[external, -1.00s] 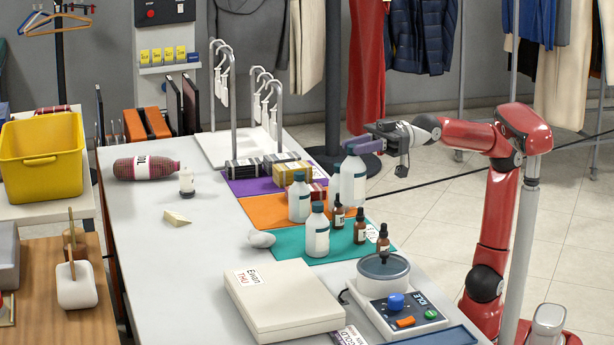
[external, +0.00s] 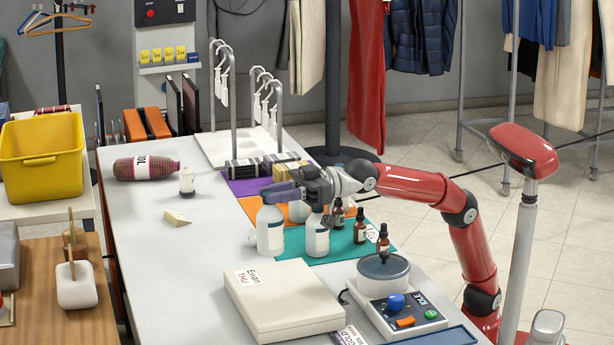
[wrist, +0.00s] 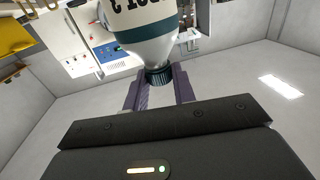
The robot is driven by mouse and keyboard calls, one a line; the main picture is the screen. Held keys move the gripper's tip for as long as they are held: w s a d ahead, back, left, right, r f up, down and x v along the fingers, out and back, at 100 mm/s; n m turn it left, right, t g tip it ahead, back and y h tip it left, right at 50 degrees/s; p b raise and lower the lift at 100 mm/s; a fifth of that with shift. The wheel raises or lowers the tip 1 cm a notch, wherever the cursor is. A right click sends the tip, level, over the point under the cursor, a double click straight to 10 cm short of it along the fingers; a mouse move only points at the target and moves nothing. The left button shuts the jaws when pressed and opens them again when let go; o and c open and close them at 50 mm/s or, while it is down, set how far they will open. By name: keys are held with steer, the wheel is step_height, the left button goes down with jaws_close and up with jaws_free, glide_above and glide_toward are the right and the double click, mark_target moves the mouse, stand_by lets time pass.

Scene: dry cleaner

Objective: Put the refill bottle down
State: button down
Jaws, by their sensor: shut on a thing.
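In the wrist view the bottle (wrist: 150,40) has a dark teal cap between the two purple fingers (wrist: 158,90). Another white bottle (external: 317,238) stands on the teal mat, close to the right of the held one.
Brown dropper bottles (external: 360,229) stand on the right of the teal mat. A pale lump (external: 252,238) is partly hidden by the held bottle. A flat beige box (external: 285,305) lies in front. The counter (external: 150,235) has free room to the left, around a small wedge (external: 177,217).

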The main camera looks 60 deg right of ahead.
mark_target(276, 229)
step_height(276, 229, down, 8)
steer(key=shift+r+b, duration=0.2)
steer(key=shift+b, duration=1.05)
steer(key=shift+f, duration=0.15)
steer(key=c, duration=1.1)
jaws_free()
steer(key=shift+a, duration=0.1)
steer(key=shift+c, duration=0.2)
